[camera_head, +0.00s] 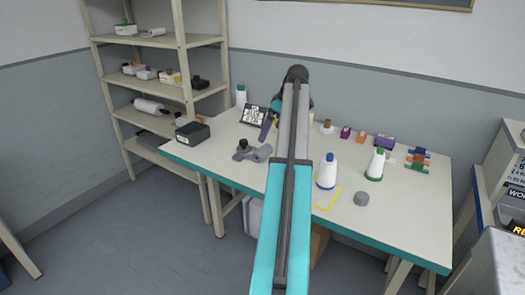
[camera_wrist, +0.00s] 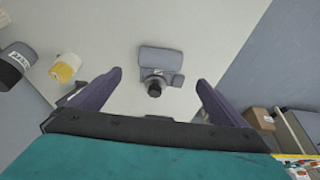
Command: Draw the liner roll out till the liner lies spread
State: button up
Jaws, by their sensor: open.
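I cannot make out for certain which thing is the liner roll. A grey piece with a black knob (camera_head: 256,153) lies on the table's left part; it also shows in the wrist view (camera_wrist: 162,58), flat and apart from my fingers. My gripper (camera_wrist: 161,76) is open, with its purple fingers wide apart and nothing between them. The grey piece appears beyond the gap between the fingertips. In the head view one purple finger (camera_head: 267,127) shows above and right of the grey piece, and my arm hides the rest. A white roll-like item (camera_head: 151,106) lies on the shelf rack.
The table (camera_head: 408,228) holds a black box (camera_head: 192,133), a blue-capped bottle (camera_head: 327,172), a green-capped bottle (camera_head: 375,165) and a grey puck (camera_head: 361,198). A labelled stand (camera_head: 254,115) is at the back. Its front right is clear. A shelf rack (camera_head: 189,100) stands left.

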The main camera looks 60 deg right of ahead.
aim_at(263, 148)
jog(key=p+x, duration=0.1)
jog(key=x, duration=1.1)
jog(key=shift+c, duration=0.2)
jog(key=c, duration=1.4)
jog(key=shift+s, duration=3.15)
jog(key=shift+c, duration=0.5)
jog(key=o, duration=1.5)
jog(key=shift+o, duration=0.2)
jog(key=shift+r, duration=0.1)
